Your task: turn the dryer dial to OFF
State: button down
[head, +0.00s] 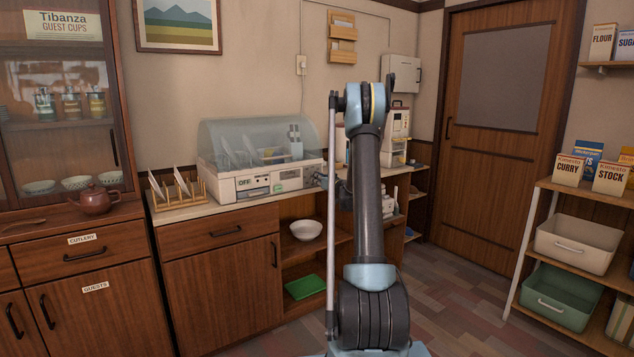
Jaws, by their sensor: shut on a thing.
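The dish dryer (262,160) stands on the wooden counter, with a clear domed lid over plates and a cup. Its white front panel (268,182) carries an OFF label (245,182) at the left and a small green mark towards the right. My gripper (322,180) is at the right end of this panel, mostly hidden behind my upright arm. It is shut on the dial there. The dial is covered by the gripper, so its pointer and setting cannot be read.
A wooden plate rack (178,192) with plates stands left of the dryer. A white bowl (306,230) and a green item (305,287) sit on open shelves below. A cabinet with a teapot (95,199) is at left. A storage shelf (575,190) is at right.

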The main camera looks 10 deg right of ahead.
jog(key=shift+w+n, duration=0.1)
jog(key=shift+n, duration=0.5)
jog(key=c, duration=1.6)
grip_release()
jog(key=shift+c, duration=0.2)
jog(key=v, duration=1.2)
jog(key=shift+f, duration=0.1)
